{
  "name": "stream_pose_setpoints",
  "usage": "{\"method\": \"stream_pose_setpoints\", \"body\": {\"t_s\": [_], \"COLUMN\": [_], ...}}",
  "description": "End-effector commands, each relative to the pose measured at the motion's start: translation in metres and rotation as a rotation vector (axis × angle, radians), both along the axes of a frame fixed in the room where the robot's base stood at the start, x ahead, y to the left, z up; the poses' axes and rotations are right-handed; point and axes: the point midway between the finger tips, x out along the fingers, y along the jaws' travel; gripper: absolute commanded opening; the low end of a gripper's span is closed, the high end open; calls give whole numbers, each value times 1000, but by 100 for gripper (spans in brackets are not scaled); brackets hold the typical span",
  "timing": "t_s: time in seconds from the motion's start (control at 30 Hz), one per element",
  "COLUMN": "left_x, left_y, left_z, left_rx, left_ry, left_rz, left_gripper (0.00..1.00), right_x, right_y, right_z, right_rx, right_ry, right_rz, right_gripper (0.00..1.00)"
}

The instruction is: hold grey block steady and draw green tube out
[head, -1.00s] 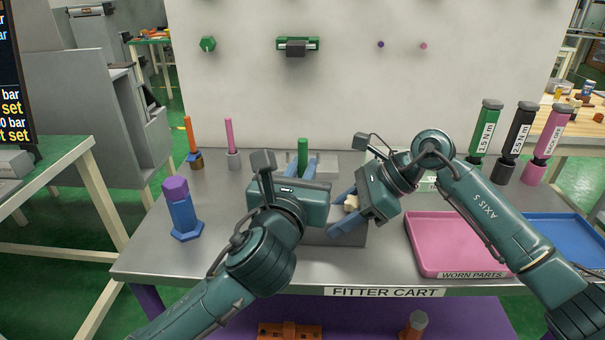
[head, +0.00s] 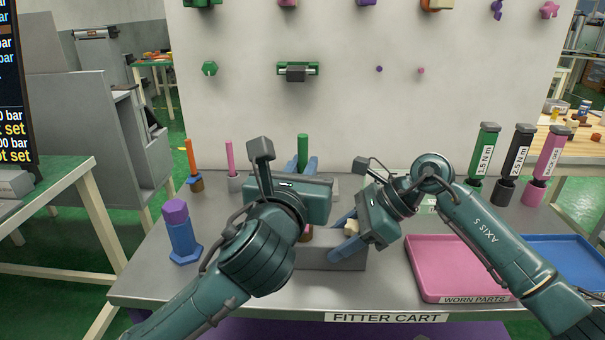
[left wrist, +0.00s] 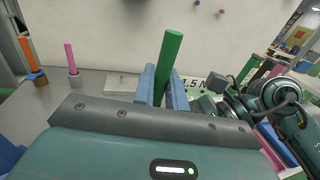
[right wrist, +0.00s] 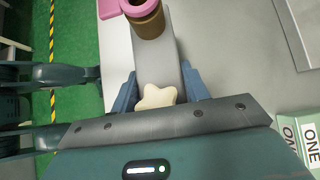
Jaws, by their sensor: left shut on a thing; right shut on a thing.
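The green tube (head: 303,147) stands nearly upright in my left gripper (head: 302,165), which is shut on it. It also shows between the blue fingers in the left wrist view (left wrist: 172,60); its lower end is hidden. The grey block (head: 338,263) rests on the cart top. My right gripper (head: 347,238) is shut on it, with one finger along each side in the right wrist view (right wrist: 157,85). A cream star-shaped piece (right wrist: 157,97) sits at the block's near end. A brown collar with a pink rim (right wrist: 147,22) stands on the block; no green shows in its opening.
An orange peg (head: 191,158), a pink peg (head: 230,158) and a blue bolt with a purple top (head: 180,235) stand left. A pink tray (head: 412,270) and a blue tray (head: 560,265) lie right. Torque drivers (head: 487,150) stand behind them. A pale wall panel (head: 350,110) rises behind.

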Motion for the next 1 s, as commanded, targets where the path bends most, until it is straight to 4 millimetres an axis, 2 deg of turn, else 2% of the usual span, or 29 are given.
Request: {"method": "stream_pose_setpoints", "body": {"t_s": [0.03, 0.47, 0.5, 0.77, 1.0], "left_x": [0, 0, 0, 0, 0], "left_y": [0, 0, 0, 0, 0], "left_z": [1, 1, 1, 1, 1], "left_rx": [0, 0, 0, 0, 0], "left_ry": [-1, 0, 0, 0, 0], "left_rz": [0, 0, 0, 0, 0], "left_gripper": [0, 0, 0, 0, 0], "right_x": [-1, -1, -1, -1, 0], "right_y": [-1, -1, -1, 0, 0], "right_z": [-6, -6, -6, -3, -1], "right_rx": [-10, -10, -10, -5, -2], "right_ry": [8, 8, 8, 5, 1], "right_rz": [1, 1, 1, 1, 0], "right_gripper": [16, 16, 48, 70, 71]}}
